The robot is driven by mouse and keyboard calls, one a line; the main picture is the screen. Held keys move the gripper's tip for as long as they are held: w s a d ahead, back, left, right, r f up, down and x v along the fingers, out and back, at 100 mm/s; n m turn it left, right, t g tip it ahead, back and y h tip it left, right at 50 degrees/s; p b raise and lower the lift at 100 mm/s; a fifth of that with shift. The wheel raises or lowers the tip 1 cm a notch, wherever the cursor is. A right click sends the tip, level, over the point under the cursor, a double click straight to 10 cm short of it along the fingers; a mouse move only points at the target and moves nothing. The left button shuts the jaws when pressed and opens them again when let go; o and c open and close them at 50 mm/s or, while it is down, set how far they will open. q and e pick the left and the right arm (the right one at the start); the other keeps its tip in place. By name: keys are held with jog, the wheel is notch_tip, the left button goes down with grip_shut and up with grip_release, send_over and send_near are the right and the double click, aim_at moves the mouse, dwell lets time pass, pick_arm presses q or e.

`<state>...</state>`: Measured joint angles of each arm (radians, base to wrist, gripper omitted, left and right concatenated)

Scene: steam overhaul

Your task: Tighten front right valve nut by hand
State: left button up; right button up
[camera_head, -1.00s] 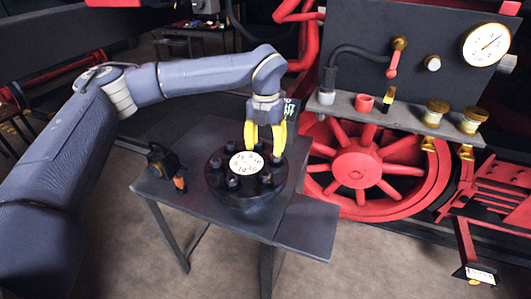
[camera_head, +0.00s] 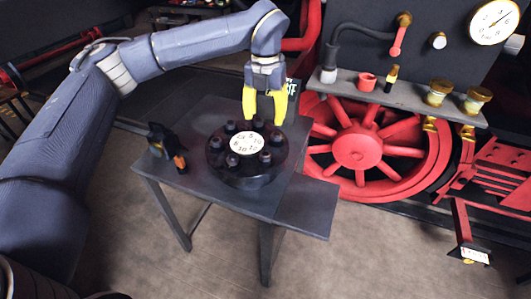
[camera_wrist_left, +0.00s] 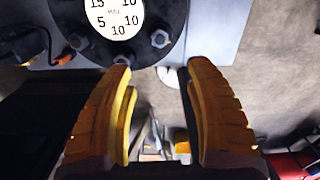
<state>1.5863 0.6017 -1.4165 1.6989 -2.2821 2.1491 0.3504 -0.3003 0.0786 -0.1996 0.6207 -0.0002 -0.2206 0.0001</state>
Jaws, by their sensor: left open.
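The dark round valve flange (camera_head: 247,176) stands on the grey table, with several dark nuts around a white numbered dial (camera_head: 246,143). The front right nut (camera_head: 265,159) is on the flange's near right side in the head view. My left gripper (camera_head: 265,119) has yellow fingers, open and pointing down, at the far right edge of the flange. In the left wrist view the open fingers (camera_wrist_left: 160,72) are apart with nothing between them. A nut (camera_wrist_left: 160,38) shows just beyond the gap, and another (camera_wrist_left: 122,61) is partly hidden by a finger. My right gripper is not in view.
A black and orange tool (camera_head: 167,148) stands on the table (camera_head: 212,205), left of the flange. The red wheel (camera_head: 356,148) and a shelf (camera_head: 400,96) with a red cup and brass parts are to the right. The table's right lower part is clear.

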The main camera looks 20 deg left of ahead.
aim_at(265, 153)
pick_arm(q)
notch_tip(265, 153, down, 16)
jog(key=shift+r, duration=0.2)
dwell(0.4)
jog(key=shift+c, duration=0.2)
grip_shut()
jog(key=shift+m, duration=0.3)
jog(key=shift+m, duration=0.3)
